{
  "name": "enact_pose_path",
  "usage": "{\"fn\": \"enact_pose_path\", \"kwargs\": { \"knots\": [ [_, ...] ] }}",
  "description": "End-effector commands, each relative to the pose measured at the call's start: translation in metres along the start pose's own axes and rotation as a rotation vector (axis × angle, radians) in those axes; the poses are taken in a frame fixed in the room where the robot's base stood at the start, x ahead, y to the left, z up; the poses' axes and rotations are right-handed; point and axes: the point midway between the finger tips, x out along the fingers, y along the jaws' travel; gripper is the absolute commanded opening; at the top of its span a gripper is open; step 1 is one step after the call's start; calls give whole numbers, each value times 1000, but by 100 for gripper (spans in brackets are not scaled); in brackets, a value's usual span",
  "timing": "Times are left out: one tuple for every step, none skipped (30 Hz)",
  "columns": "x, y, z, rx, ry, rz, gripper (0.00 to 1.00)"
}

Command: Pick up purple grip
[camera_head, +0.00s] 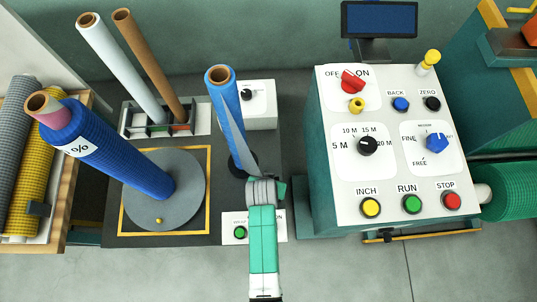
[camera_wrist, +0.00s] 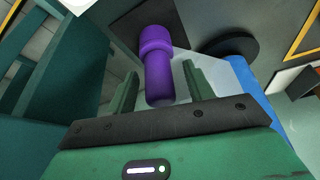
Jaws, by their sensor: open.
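The purple grip (camera_wrist: 160,68) is a short, stepped cylinder in the upper middle of the wrist view. My gripper (camera_wrist: 162,72) is open, with one green finger on each side of the grip in that view. Gaps show between the grip and both fingers, more clearly on the left. How deep the grip sits between the fingers is hard to tell. In the head view my gripper (camera_head: 264,190) is low over the dark bench, beside the foot of a slim blue roll (camera_head: 229,115). I cannot make out the purple grip there; my arm may cover it.
The slim blue roll stands close by; blue also shows at the right in the wrist view (camera_wrist: 252,95). A control console (camera_head: 385,190) with knobs and buttons is to the right. A large blue net roll (camera_head: 110,145) leans over a grey turntable (camera_head: 190,200) at left.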

Motion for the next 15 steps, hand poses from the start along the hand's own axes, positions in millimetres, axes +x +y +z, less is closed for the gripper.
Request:
{"fn": "enact_pose_path", "kwargs": {
  "knots": [
    [5,0,1,0,-1,0,52],
    [6,0,1,0,-1,0,52],
    [6,0,0,0,-1,0,52],
    [6,0,0,0,-1,0,52],
    [5,0,0,0,-1,0,52],
    [5,0,0,0,0,0,52],
    [5,0,0,0,0,0,52],
    [5,0,0,0,0,0,52],
    [5,0,0,0,0,0,44],
    [5,0,0,0,0,0,38],
    [5,0,0,0,0,0,32],
    [5,0,0,0,0,0,24],
    [5,0,0,0,0,0,18],
    [5,0,0,0,-1,0,13],
    [5,0,0,0,0,0,5]
  ]
}}
